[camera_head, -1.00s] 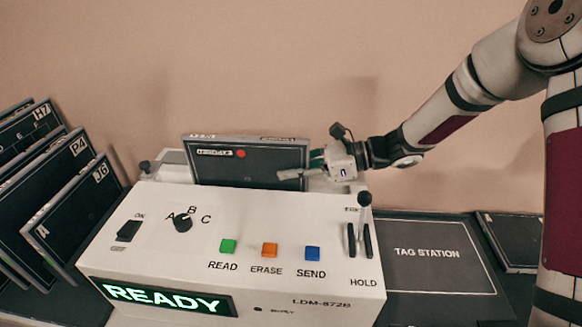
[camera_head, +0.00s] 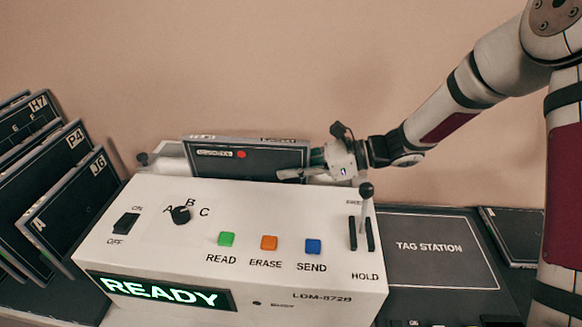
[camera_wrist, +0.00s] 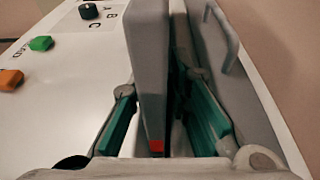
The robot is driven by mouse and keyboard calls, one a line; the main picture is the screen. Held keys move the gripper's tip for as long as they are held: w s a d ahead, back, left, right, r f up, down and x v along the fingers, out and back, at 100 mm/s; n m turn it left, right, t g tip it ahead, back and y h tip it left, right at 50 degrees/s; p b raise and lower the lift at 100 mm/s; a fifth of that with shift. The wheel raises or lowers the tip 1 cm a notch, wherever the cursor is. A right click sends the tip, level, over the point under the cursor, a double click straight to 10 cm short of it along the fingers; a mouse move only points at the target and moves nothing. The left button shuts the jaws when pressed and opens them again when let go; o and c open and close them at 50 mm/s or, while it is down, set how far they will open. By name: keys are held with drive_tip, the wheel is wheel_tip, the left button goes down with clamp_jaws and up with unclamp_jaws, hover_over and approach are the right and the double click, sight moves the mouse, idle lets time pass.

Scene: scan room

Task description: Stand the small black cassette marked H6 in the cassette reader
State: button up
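The black cassette (camera_head: 275,164) stands upright behind the sloping panel of the white cassette reader (camera_head: 190,245), its lower part hidden by the panel. Its front has a small label, too blurred to read, and a red dot; I cannot make out H6. My gripper (camera_head: 290,175) is at its right end. The reader's panel (camera_wrist: 70,100) is at left there. Whether the cassette touches the slot floor is hidden.
Several larger black cassettes marked H7, P4 and J6 (camera_head: 70,205) lean at the left. The reader has a lit READY display (camera_head: 160,293), coloured buttons and a HOLD lever (camera_head: 367,191) close to my gripper. A tag station (camera_head: 430,265) lies at right. A wall is behind.

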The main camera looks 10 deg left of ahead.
drive_tip(key=shift+o, duration=0.3)
drive_tip(key=shift+f, duration=0.1)
drive_tip(key=v, duration=1.2)
wheel_tip(320, 180, up, 6)
drive_tip(key=p, duration=0.2)
idle(0.6)
drive_tip(key=shift+a, duration=0.1)
